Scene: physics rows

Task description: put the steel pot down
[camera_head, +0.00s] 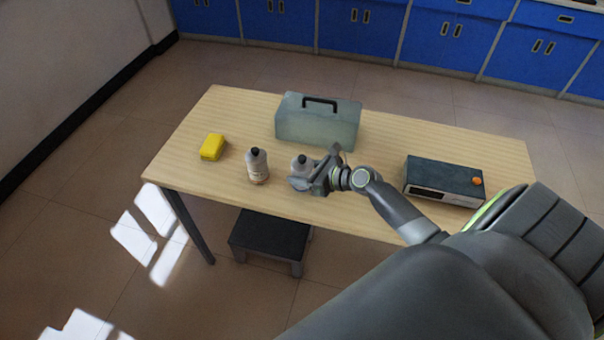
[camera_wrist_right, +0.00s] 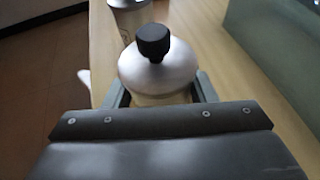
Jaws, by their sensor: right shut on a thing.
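The steel pot (camera_head: 302,162) has a rounded silver top and a black knob. It is at the middle of the wooden table (camera_head: 220,110), near its front edge. It also shows upright in the right wrist view (camera_wrist_right: 158,72), between the fingers. My right gripper (camera_head: 308,177) is shut on the steel pot from the right side. The gripper hides the pot's lower part, so I cannot tell whether its base touches the table. My left gripper is in neither view.
A pale bottle (camera_head: 257,167) with a dark cap stands just left of the pot. A grey-green toolbox (camera_head: 318,125) is behind. A yellow block (camera_head: 212,147) lies at left, and a dark box with an orange knob (camera_head: 443,181) at right. A black stool (camera_head: 270,235) stands below the front edge.

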